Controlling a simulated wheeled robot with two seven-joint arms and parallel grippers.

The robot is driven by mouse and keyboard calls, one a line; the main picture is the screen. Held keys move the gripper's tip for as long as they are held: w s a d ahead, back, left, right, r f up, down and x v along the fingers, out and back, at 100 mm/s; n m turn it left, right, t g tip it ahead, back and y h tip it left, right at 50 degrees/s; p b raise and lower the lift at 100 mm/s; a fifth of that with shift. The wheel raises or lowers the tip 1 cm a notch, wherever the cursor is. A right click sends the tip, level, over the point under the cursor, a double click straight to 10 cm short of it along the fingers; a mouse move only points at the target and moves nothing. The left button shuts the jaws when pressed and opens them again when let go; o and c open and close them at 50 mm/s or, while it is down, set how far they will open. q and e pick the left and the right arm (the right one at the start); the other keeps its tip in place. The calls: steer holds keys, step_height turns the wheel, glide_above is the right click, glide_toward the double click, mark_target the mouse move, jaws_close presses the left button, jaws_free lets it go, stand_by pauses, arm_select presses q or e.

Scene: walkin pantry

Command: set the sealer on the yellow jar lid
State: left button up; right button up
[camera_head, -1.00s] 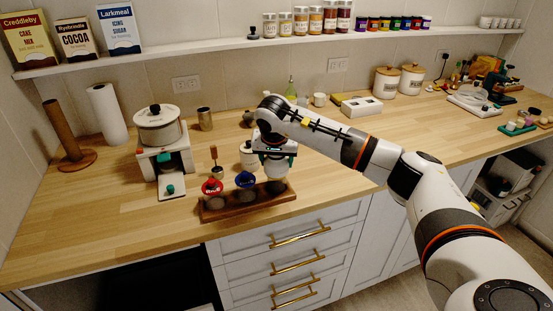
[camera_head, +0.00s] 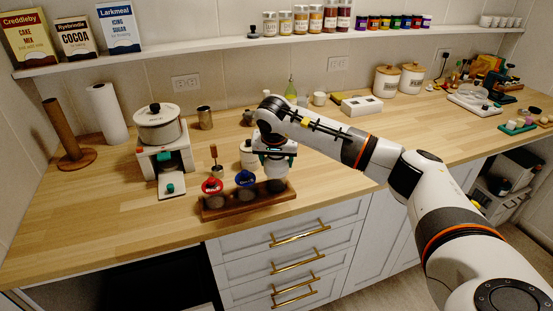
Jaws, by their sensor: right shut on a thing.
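My right gripper (camera_head: 274,153) points down over the right end of a dark wooden jar rack (camera_head: 235,209). It is shut on a pale, cylindrical thing, apparently the sealer (camera_head: 277,169), upright between the fingers. The sealer is directly above the right-hand jar (camera_head: 276,186). That jar's lid is hidden, so I cannot see its yellow colour or tell whether the sealer touches it. The red-lidded jar (camera_head: 212,186) stands at the rack's left and the blue-lidded jar (camera_head: 245,179) in its middle. My left gripper is not in view.
A white canister (camera_head: 247,155) stands just behind the gripper. A press-like stand (camera_head: 163,160) with a pot (camera_head: 158,125) is to the left. A wooden-handled tool (camera_head: 214,152) stands behind the red lid. The counter at front left is clear.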

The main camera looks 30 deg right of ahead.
steer(key=shift+f+b, duration=0.3)
steer(key=shift+f, duration=0.25)
steer(key=o, duration=1.5)
steer(key=shift+c, duration=0.2)
steer(key=shift+r+p, duration=2.55)
steer(key=shift+r, duration=0.95)
steer(key=shift+s+f, duration=0.1)
